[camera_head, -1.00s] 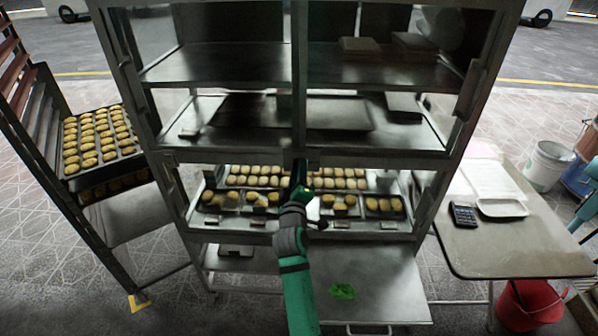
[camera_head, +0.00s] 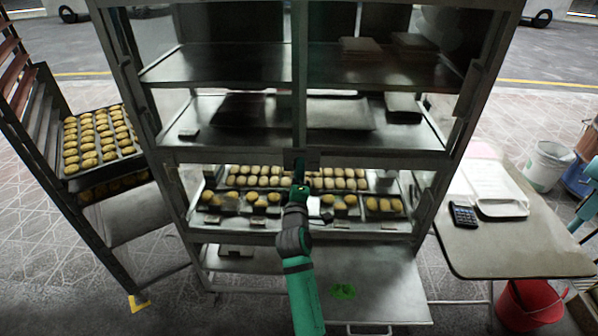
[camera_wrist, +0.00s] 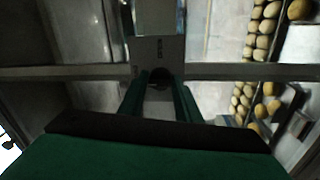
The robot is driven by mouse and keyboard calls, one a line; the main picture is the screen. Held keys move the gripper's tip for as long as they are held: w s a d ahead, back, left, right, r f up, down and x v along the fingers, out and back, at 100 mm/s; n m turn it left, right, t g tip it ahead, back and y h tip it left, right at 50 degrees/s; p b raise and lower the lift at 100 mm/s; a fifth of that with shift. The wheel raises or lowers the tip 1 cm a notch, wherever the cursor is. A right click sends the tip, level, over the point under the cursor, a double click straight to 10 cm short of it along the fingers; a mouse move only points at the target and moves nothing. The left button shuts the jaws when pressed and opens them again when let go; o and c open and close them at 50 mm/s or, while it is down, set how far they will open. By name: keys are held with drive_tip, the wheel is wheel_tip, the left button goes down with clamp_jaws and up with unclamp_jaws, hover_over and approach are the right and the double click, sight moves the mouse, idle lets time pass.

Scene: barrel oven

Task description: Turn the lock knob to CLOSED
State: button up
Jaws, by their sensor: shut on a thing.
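The lock knob (camera_wrist: 158,80) shows in the wrist view as a small dark round part on a grey lock plate (camera_wrist: 158,50). The plate sits on the bar at the middle of the oven front; its small lettering is too blurred to read. My gripper (camera_wrist: 158,92) is shut on the knob, with one green finger on each side of it. In the head view my gripper (camera_head: 299,190) is at the centre of the oven (camera_head: 420,138), just below the lock plate (camera_head: 300,160). The gripper hides the knob there, and its marking cannot be read.
Trays of buns (camera_head: 270,180) sit in the oven's lower level behind my gripper. A rack with a bun tray (camera_head: 100,140) stands at left. A table (camera_head: 515,240) with a calculator (camera_head: 463,215) stands at right.

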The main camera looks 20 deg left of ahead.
drive_tip(key=shift+a+f, duration=0.1)
drive_tip(key=shift+f, duration=0.1)
drive_tip(key=o, duration=1)
drive_tip(key=shift+r, duration=0.1)
drive_tip(key=r+v, duration=0.1)
drive_tip(key=v, duration=1)
drive_tip(key=shift+f, duration=0.5)
drive_tip(key=s+d+f+m+h, duration=0.1)
drive_tip(key=s+d+f+m, duration=0.3)
drive_tip(key=s, duration=0.3)
drive_tip(key=s+d+f+m+g+h, duration=0.1)
drive_tip(key=s+d+f+m, duration=0.1)
drive_tip(key=s+f+m, duration=0.35)
drive_tip(key=s+d+f+m+h, duration=0.1)
drive_tip(key=s+d+f+m, duration=0.15)
drive_tip(key=s+f, duration=0.55)
drive_tip(key=s+d+r+m+g+h, duration=0.1)
drive_tip(key=s+d+m, duration=0.2)
drive_tip(key=s, duration=1)
drive_tip(key=s+d+r+m+h, duration=0.1)
drive_tip(key=s+d+m, duration=0.3)
drive_tip(key=s+d, duration=0.4)
drive_tip(key=s, duration=0.5)
drive_tip(key=shift+d+g, duration=0.35)
drive_tip(key=shift+g, duration=0.05)
